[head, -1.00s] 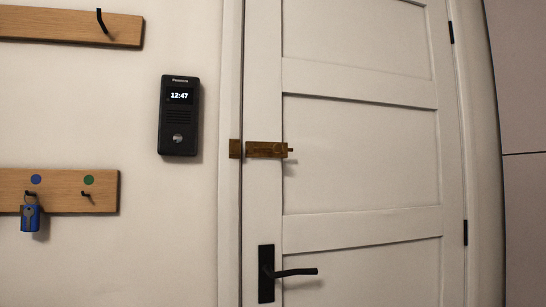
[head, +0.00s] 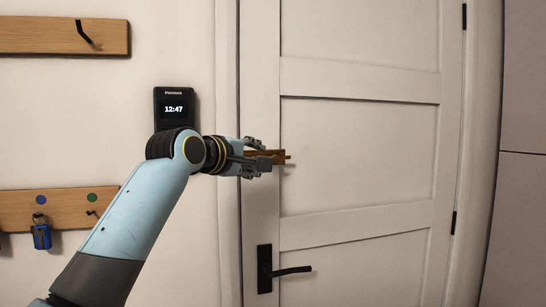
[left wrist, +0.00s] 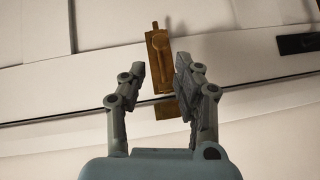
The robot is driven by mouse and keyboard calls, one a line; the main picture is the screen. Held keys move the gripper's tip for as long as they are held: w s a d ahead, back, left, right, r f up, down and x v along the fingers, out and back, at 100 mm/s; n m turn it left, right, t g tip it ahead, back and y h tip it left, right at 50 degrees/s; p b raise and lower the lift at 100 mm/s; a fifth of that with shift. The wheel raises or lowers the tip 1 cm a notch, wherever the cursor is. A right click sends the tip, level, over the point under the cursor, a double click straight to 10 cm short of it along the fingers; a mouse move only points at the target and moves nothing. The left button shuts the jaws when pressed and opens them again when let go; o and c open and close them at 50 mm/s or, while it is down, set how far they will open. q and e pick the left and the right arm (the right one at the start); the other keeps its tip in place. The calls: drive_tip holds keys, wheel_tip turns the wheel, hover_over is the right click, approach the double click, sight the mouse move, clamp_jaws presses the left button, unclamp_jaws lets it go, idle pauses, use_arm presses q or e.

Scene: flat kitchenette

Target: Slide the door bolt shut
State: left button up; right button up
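The brass door bolt (head: 280,157) is on the door's left edge at mid-height. In the head view my left gripper (head: 262,156) covers most of it, leaving its right end and a short rod end showing. In the left wrist view the bolt (left wrist: 158,62) lies between the two fingertips of my left gripper (left wrist: 160,68), which stand apart on either side of it. The fingers look open, not closed on it. The brass keeper (left wrist: 167,108) on the frame shows below the bolt, nearer the palm. My right gripper is in neither view.
The white door (head: 355,145) has a black lever handle (head: 290,270) below the bolt. A black intercom (head: 173,105) is on the wall behind my left arm. Wooden hook rails (head: 60,37) are at the left, the lower one holding a blue padlock-like tag (head: 41,236).

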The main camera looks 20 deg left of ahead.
use_arm(q)
drive_tip(key=p+x, duration=0.1)
drive_tip(key=x, duration=0.8)
drive_tip(key=shift+d, duration=0.1)
drive_tip(key=shift+s, duration=0.1)
clamp_jaws()
drive_tip(key=shift+f, duration=0.15)
